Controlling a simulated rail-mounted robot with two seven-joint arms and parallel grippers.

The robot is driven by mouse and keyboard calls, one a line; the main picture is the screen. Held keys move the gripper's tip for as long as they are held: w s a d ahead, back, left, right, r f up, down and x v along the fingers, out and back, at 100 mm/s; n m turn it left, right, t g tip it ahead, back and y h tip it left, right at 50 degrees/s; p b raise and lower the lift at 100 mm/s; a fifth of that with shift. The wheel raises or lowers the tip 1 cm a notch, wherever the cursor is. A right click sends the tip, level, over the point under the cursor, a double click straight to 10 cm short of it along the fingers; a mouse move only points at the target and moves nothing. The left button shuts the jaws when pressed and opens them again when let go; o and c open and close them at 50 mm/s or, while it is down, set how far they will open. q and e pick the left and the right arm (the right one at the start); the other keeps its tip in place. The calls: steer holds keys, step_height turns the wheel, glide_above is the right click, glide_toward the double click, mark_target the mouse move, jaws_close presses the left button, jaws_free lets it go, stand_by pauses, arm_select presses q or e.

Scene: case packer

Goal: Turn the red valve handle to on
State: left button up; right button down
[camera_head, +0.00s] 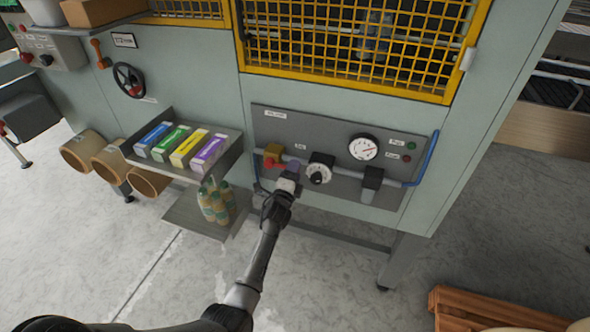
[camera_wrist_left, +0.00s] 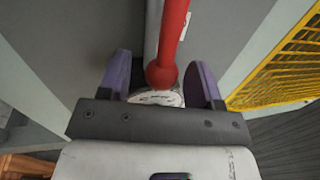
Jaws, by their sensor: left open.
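The red valve handle (camera_head: 272,164) sits at the left of the grey panel, just under a yellow block (camera_head: 273,151). My left gripper (camera_head: 290,168) is at the handle's right end, close to the panel. In the left wrist view, the red handle (camera_wrist_left: 172,35) runs down from the top edge and ends in a rounded knob. The knob lies between the two purple fingers of my left gripper (camera_wrist_left: 160,82). The fingers are apart, with gaps on both sides of the knob. My right gripper is not in view.
A black and white dial knob (camera_head: 319,170) and a round gauge (camera_head: 363,147) are right of the handle. A blue hose (camera_head: 431,160) runs along the panel's right side. A tray (camera_head: 228,157) with several coloured boxes juts out on the left. Yellow mesh guards (camera_head: 350,80) are above.

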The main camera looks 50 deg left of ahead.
arm_select(q)
steer(key=p+v, duration=0.2)
steer(key=v, duration=1.1)
steer(key=shift+f, duration=0.1)
